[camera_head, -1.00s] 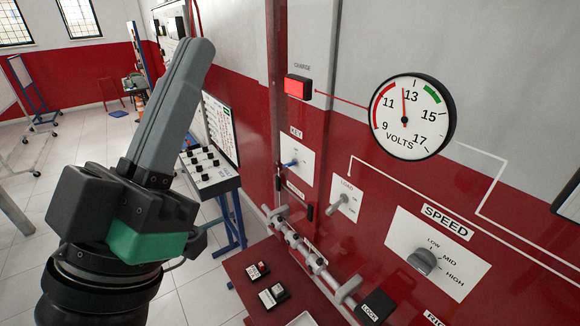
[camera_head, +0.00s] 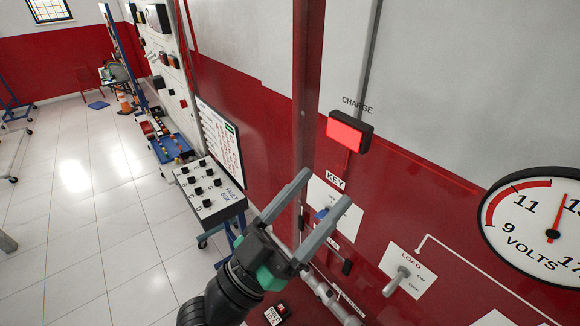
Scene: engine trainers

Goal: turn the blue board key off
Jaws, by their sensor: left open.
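The blue board key (camera_head: 320,215) sits on a white plate (camera_head: 322,190) under the KEY label (camera_head: 336,180) on the red panel. In the head view it shows between the fingers of my left gripper (camera_head: 324,187). The left gripper is open and empty, its two grey fingers apart and pointing up and right toward the plate. The fingers hide parts of the plate. I cannot tell the key's setting or whether a finger touches it. My right gripper is not in view.
A lit red CHARGE lamp (camera_head: 350,131) is above the key. The LOAD switch (camera_head: 397,281) and the VOLTS gauge (camera_head: 545,232) are to the right. A fault box (camera_head: 208,190) stands left of my gripper. A rail with fittings (camera_head: 330,299) runs below the panel.

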